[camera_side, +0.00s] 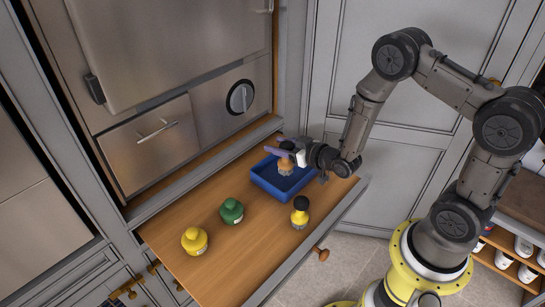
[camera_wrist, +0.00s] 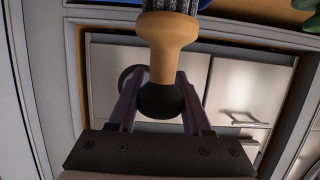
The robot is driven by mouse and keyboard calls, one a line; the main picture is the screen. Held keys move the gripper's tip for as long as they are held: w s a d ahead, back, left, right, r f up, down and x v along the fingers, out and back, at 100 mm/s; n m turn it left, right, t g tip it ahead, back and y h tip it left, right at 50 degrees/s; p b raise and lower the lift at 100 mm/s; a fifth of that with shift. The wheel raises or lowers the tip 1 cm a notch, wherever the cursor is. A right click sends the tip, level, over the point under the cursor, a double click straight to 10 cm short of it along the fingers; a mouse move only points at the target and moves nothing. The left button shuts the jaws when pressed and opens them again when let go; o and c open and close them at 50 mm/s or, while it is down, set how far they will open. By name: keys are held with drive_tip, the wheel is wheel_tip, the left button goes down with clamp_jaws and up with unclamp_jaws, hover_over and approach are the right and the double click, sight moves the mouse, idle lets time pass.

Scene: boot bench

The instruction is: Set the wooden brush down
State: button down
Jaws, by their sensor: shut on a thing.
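The wooden brush (camera_side: 286,167) has a tan wooden body, a black knob and grey bristles. My gripper (camera_side: 284,151) is shut on its black knob, and the brush hangs over the blue tray (camera_side: 263,184). In the wrist view the brush (camera_wrist: 168,32) points its bristles to the top edge, where they are cut off. There the two purple fingers of my gripper (camera_wrist: 160,88) stand on either side of the black knob. I cannot tell whether the bristles touch the tray floor.
The tray stands on a pulled-out wooden board (camera_side: 215,265). A green bottle (camera_side: 231,210), a yellow bottle (camera_side: 194,240) and a yellow bottle with a black top (camera_side: 300,212) stand nearby. Steel cabinet fronts (camera_side: 150,145) rise behind.

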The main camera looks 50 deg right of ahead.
drive_tip(key=shift+w+d+f, duration=0.1)
drive_tip(key=shift+w+f, duration=0.35)
drive_tip(key=shift+f, duration=0.6)
drive_tip(key=shift+w+a+f, duration=0.1)
drive_tip(key=shift+w+f, duration=0.35)
drive_tip(key=shift+f, duration=0.6)
drive_tip(key=shift+w+d+f, duration=0.1)
drive_tip(key=shift+w+f, duration=0.35)
drive_tip(key=shift+f, duration=0.6)
drive_tip(key=shift+f, duration=0.15)
drive_tip(key=shift+c, duration=1.7)
unclamp_jaws()
